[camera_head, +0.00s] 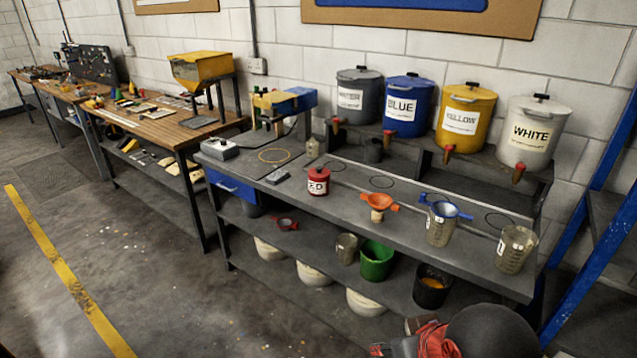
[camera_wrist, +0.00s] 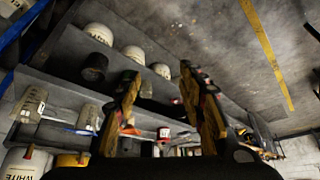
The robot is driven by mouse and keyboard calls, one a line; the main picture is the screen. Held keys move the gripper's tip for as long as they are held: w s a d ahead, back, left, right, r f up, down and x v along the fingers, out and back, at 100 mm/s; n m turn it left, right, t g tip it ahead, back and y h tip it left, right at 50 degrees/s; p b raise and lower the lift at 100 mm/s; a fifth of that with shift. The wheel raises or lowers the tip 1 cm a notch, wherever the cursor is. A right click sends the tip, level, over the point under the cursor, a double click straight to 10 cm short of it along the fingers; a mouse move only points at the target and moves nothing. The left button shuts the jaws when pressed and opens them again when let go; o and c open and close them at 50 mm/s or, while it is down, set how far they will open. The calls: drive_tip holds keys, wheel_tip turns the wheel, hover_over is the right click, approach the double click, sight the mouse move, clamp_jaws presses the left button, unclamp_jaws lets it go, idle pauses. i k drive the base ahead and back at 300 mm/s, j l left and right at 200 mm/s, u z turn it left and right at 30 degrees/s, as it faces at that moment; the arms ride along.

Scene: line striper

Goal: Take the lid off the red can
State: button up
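The red can (camera_head: 318,183), a small red pot with a white label reading RED, stands upright on the grey bench top (camera_head: 345,207). Its red lid (camera_head: 318,170) appears to sit on top of it. In the wrist view, which is turned upside down, the can (camera_wrist: 163,133) shows small between my fingers and well beyond them. My gripper (camera_wrist: 160,72) is open, with nothing between its two yellow and black fingers. In the head view only part of my arm shows at the bottom edge, clear of the can and in front of the bench.
An orange funnel (camera_head: 380,201), a blue funnel on a jug (camera_head: 440,226) and another jug (camera_head: 515,250) stand right of the can. Large paint tanks, including a blue one (camera_head: 407,105), stand behind on a raised shelf. A blue ladder-like frame (camera_head: 592,260) is at right. Floor at left is clear.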

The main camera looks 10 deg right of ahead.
sight(318, 173)
drive_tip(key=i+u, duration=0.25)
drive_tip(key=i, duration=1.8)
